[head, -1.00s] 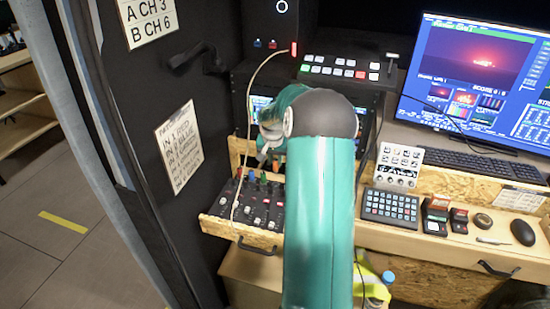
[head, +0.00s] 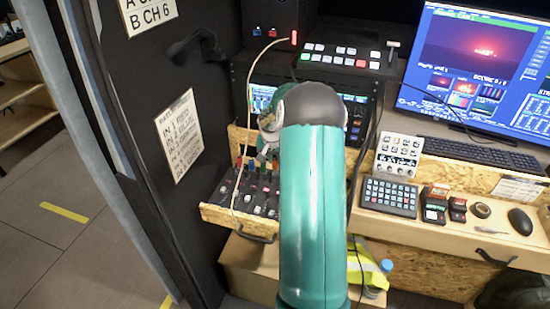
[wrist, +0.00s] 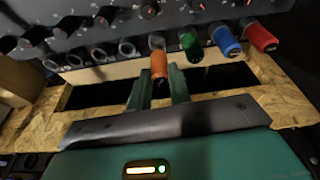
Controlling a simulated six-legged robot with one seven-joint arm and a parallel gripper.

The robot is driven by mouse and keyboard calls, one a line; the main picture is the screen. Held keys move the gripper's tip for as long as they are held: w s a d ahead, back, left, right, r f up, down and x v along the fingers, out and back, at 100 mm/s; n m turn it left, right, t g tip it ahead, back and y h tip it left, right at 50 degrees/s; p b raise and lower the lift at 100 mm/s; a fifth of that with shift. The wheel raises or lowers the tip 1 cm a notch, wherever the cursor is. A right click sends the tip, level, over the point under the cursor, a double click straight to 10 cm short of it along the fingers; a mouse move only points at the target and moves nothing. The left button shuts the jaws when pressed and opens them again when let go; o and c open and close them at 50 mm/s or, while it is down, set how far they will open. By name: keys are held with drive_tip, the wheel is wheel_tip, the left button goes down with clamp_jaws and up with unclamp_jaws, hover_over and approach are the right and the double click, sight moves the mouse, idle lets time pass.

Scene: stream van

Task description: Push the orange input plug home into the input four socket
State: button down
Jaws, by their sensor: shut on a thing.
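The orange input plug (wrist: 158,64) is between my gripper's fingers (wrist: 158,88) in the wrist view, with my gripper shut on it. Its front end is at a ringed socket (wrist: 156,39) in the mixer's socket row, just left of the green plug (wrist: 190,46). I cannot tell how deep it sits. A blue plug (wrist: 226,42) and a red plug (wrist: 262,38) stand farther right in the row. In the head view my gripper is mostly hidden by my arm, over the back of the audio mixer (head: 252,196).
Several empty sockets (wrist: 99,55) lie left of the orange plug, with knobs above them. The mixer sits in a wooden drawer (head: 225,217). A pale cable (head: 250,75) hangs down to it. A dark wall with a label sheet (head: 180,135) stands close on the left.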

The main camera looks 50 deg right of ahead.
drive_tip(key=shift+f, duration=1.45)
drive_tip(key=c, duration=1.2)
unclamp_jaws()
drive_tip(key=v, duration=1.4)
drive_tip(key=shift+d, duration=0.1)
